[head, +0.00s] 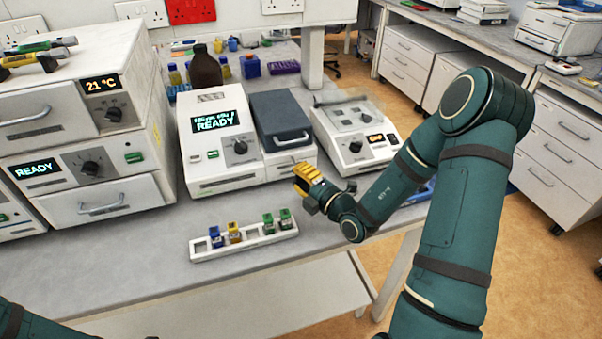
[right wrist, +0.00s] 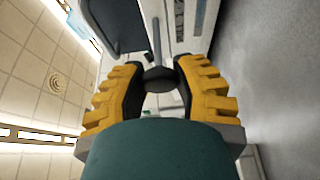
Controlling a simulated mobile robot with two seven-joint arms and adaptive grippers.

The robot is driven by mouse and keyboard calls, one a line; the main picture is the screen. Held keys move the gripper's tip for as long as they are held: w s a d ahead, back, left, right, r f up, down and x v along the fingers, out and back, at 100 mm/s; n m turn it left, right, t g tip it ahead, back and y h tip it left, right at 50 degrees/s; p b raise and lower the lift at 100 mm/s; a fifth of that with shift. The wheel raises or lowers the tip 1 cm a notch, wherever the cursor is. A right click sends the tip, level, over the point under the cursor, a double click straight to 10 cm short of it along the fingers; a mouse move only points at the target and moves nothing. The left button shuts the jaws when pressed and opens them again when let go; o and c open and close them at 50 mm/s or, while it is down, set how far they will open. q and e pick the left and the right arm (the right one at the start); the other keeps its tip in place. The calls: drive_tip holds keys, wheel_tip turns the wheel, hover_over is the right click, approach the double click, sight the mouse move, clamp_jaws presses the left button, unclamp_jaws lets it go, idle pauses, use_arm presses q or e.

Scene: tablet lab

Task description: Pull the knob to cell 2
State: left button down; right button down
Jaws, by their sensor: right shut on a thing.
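The knob (right wrist: 161,79) is a dark round ball, seen in the right wrist view between the yellow finger pads of my right gripper (right wrist: 160,88). The pads touch it on both sides. In the head view my right gripper (head: 304,177) is at the lower right front of the white instrument (head: 223,122) with a green READY display, below its dark grey lid (head: 283,118). The gripper hides the knob there. I cannot read any cell marking. My left gripper is out of view; only part of my left arm shows at the bottom left.
A white rack (head: 262,241) with blue, yellow and green cuvettes lies in front of the instrument. Another device (head: 352,138) stands to its right, stacked units (head: 80,175) to its left. A brown bottle (head: 206,68) stands behind. The bench front is mostly clear.

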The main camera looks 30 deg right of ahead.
drive_tip(key=shift+s, duration=0.25)
drive_tip(key=shift+w, duration=0.1)
drive_tip(key=c, duration=0.6)
unclamp_jaws()
drive_tip(key=s, duration=0.5)
drive_tip(key=s+d, duration=0.1)
drive_tip(key=s, duration=0.1)
drive_tip(key=shift+s+d, duration=0.1)
drive_tip(key=shift+s, duration=0.1)
